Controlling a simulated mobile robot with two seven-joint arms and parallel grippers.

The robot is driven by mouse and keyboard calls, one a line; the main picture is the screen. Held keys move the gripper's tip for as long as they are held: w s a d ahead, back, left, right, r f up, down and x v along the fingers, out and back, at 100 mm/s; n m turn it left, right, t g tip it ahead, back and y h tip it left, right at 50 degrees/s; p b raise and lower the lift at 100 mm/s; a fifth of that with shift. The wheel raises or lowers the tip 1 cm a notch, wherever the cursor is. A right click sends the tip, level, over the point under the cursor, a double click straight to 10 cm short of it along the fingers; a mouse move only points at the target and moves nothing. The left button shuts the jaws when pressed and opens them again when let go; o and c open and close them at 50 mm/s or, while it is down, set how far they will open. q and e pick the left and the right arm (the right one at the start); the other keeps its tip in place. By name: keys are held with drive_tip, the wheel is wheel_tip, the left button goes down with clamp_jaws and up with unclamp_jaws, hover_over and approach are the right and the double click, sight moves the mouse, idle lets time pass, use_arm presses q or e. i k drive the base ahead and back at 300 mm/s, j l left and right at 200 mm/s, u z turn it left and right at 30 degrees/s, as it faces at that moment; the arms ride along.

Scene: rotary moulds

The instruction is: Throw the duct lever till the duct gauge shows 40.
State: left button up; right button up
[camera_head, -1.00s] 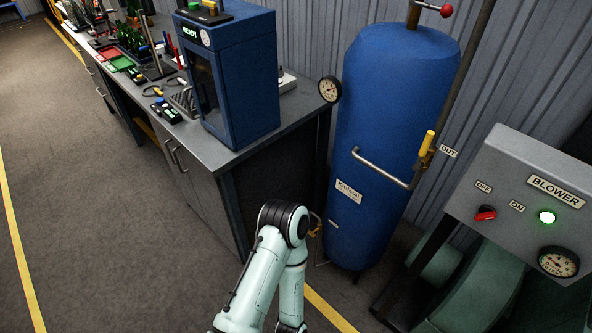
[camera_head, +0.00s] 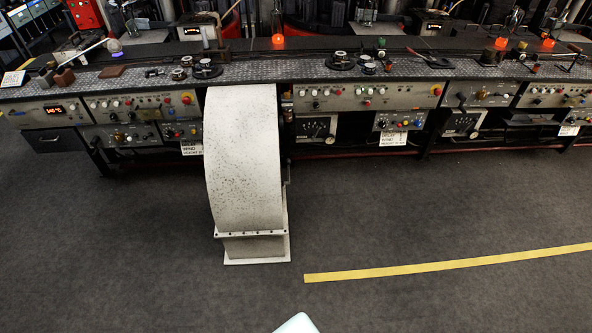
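A broad, pale, curved duct (camera_head: 243,160) comes down from the front of a long bench to a flanged foot on the floor, near the middle of the view. I cannot make out a duct lever or a duct gauge with a readable scale on it. A small dark fitting (camera_head: 288,112) sits by the duct's upper right edge, too small to identify. Neither of my grippers is in view; only a pale tip of my own arm shows at the bottom edge.
The long bench (camera_head: 430,68) runs across the back, with control panels (camera_head: 365,97), knobs and orange lamps (camera_head: 278,40). A digital display (camera_head: 54,110) is at the left. The dark floor in front is clear, with a yellow line (camera_head: 450,264) at right.

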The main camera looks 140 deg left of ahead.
sight(287, 161)
drive_tip(key=u, duration=4.85)
drive_tip(key=i+l+u, duration=0.2)
drive_tip(key=i+l, duration=0.3)
drive_tip(key=i, duration=0.2)
drive_tip(key=i+l+u, duration=0.2)
drive_tip(key=i+l, duration=0.35)
drive_tip(key=i+l+u, duration=0.2)
drive_tip(key=i+l, duration=0.5)
drive_tip(key=i+l+u, duration=0.2)
drive_tip(key=i+l, duration=0.35)
drive_tip(key=l, duration=0.25)
